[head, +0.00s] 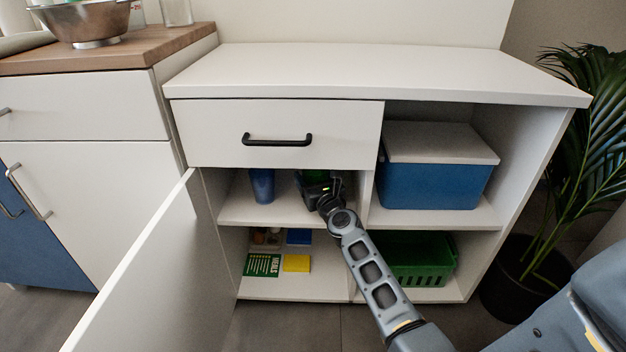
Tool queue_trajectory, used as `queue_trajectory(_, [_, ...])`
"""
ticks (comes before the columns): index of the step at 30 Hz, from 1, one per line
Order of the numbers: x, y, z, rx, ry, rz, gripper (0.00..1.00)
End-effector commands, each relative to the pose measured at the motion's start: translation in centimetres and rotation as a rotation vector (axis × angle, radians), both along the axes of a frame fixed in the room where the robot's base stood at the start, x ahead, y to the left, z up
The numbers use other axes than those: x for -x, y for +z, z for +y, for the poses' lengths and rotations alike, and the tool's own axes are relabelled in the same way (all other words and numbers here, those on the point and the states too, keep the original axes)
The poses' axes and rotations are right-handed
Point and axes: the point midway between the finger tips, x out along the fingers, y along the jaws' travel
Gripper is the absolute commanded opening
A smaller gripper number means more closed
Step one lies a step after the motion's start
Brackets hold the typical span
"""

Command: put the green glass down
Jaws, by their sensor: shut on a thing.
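My gripper (322,190) reaches into the open left cupboard of the white cabinet (360,70), at its upper shelf (265,212). It is shut on the green glass (315,176), which shows as a dark green shape just behind and above the fingers. The wrist hides much of the glass. I cannot tell whether its base touches the shelf. A blue glass (262,185) stands upright on the same shelf, to the left of my gripper and apart from it.
The cupboard door (150,275) stands open at the left. A blue box with a white lid (435,180) fills the right compartment. Below are a green basket (420,262), a green booklet (262,265) and a yellow item (297,263). A plant (590,130) stands at the right.

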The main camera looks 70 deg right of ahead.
Motion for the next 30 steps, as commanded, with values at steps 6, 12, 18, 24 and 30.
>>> queue_trajectory(6, [0.06, -0.62, -0.04, -0.001, -0.001, -0.001, 0.34])
queue_trajectory(12, [0.04, -0.70, -0.01, -0.001, -0.001, -0.001, 0.34])
queue_trajectory(18, [0.06, -0.94, 0.01, -0.001, -0.001, 0.000, 0.80])
queue_trajectory(24, [0.06, -0.94, 0.01, -0.001, -0.001, 0.000, 0.96])
queue_trajectory(30, [0.06, -0.90, 0.01, -0.001, -0.001, -0.001, 0.96])
